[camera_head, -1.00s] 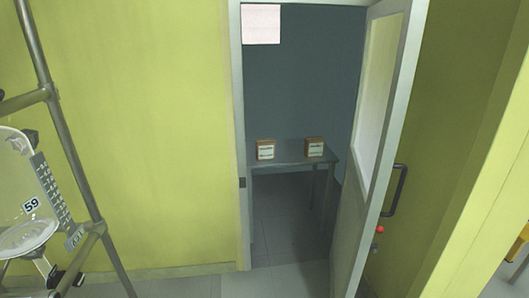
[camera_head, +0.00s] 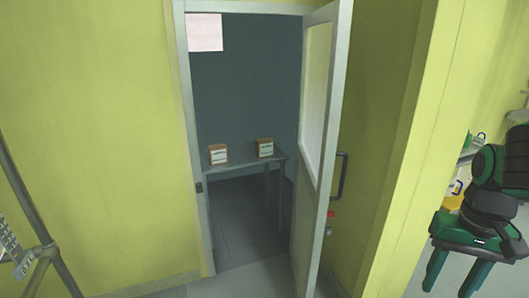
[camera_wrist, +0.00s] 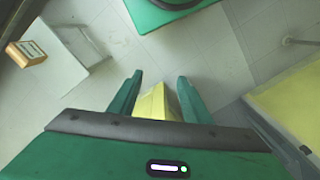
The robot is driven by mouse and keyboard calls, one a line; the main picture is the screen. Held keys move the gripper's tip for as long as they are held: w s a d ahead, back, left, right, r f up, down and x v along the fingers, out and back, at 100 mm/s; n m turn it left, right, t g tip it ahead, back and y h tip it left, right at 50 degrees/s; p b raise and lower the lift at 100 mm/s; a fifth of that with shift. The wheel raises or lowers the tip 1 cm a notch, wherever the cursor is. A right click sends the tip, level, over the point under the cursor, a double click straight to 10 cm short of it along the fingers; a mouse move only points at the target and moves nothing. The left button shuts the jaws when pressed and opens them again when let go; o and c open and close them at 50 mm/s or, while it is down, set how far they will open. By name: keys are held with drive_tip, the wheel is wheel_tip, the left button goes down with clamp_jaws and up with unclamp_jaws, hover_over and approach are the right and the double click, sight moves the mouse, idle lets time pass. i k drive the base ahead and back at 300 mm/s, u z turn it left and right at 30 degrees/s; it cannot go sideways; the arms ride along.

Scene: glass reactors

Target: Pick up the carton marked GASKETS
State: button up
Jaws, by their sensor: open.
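Two small brown cartons with white labels, the left one (camera_head: 218,154) and the right one (camera_head: 264,147), stand on a table (camera_head: 240,165) beyond the doorway in the head view. Their print is too small to read, so I cannot tell which is marked GASKETS. My gripper (camera_head: 457,276) is at the right of the head view, far from both, fingers pointing down. In the wrist view my gripper (camera_wrist: 157,88) is open. A yellow shape (camera_wrist: 158,102) shows between the fingers, apparently beyond them; I cannot tell what it is. Another brown carton (camera_wrist: 27,53) lies at the left there, label unreadable.
The door (camera_head: 321,150) stands open, its panel jutting toward me on the right side of the doorway. Yellow-green walls (camera_head: 90,130) flank the opening. Metal frame tubes (camera_head: 35,215) stand at the left. The floor (camera_head: 237,220) through the doorway looks clear.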

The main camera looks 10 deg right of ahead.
sight(263, 147)
drive_tip(key=k, duration=0.5)
drive_tip(key=u, duration=0.65)
drive_tip(key=i, duration=1.3)
drive_tip(key=z, duration=0.6)
drive_tip(key=i, duration=0.7)
drive_tip(key=z, duration=0.25)
